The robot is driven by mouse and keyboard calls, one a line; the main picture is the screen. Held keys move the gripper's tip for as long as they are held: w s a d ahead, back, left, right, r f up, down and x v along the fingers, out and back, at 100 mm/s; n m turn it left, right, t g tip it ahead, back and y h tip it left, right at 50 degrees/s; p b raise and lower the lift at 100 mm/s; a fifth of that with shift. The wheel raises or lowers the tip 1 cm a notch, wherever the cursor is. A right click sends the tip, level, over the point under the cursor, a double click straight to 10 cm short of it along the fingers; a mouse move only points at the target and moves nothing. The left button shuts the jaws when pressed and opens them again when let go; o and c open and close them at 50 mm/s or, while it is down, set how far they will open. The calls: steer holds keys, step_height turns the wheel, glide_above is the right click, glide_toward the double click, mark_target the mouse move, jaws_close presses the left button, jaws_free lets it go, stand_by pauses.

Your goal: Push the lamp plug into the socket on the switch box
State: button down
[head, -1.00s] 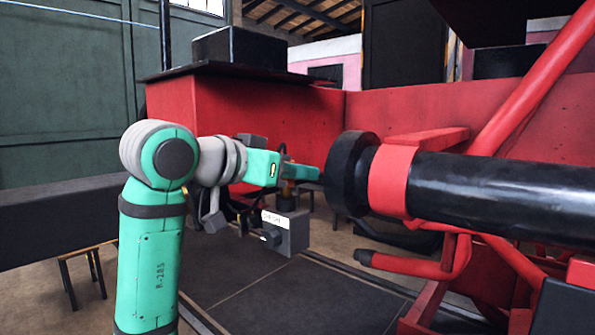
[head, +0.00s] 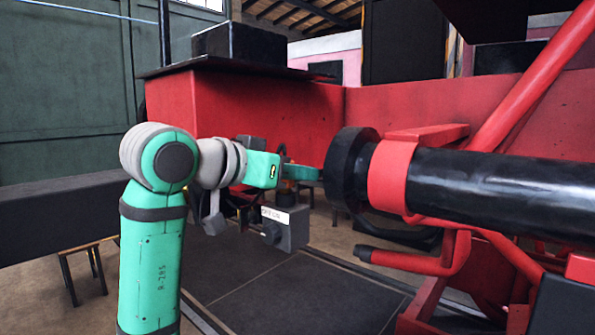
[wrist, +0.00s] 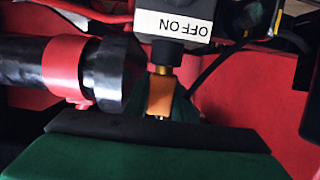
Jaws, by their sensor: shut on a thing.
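The grey switch box (head: 289,230) with a white OFF/ON label shows below my gripper in the head view. In the wrist view its label (wrist: 172,25) is upside down at the top, with a dark socket part (wrist: 166,52) under it. The orange lamp plug (wrist: 160,97) has a brass-coloured end that meets this dark part. I cannot tell how deep it sits. My gripper (wrist: 160,118) is shut on the plug, with a black-edged green finger across the bottom of the wrist view. In the head view my gripper (head: 300,172) hides most of the plug.
A black cylinder with a red band (head: 390,178) stands close to the right of my gripper. Red pipes and frame parts (head: 455,255) lie below it. A red body (head: 240,120) rises behind. Dark floor plates (head: 290,300) are clear in front. A cable (wrist: 215,62) runs beside the socket.

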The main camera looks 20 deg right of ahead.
steer(key=shift+f, duration=0.2)
steer(key=c, duration=1.4)
jaws_free()
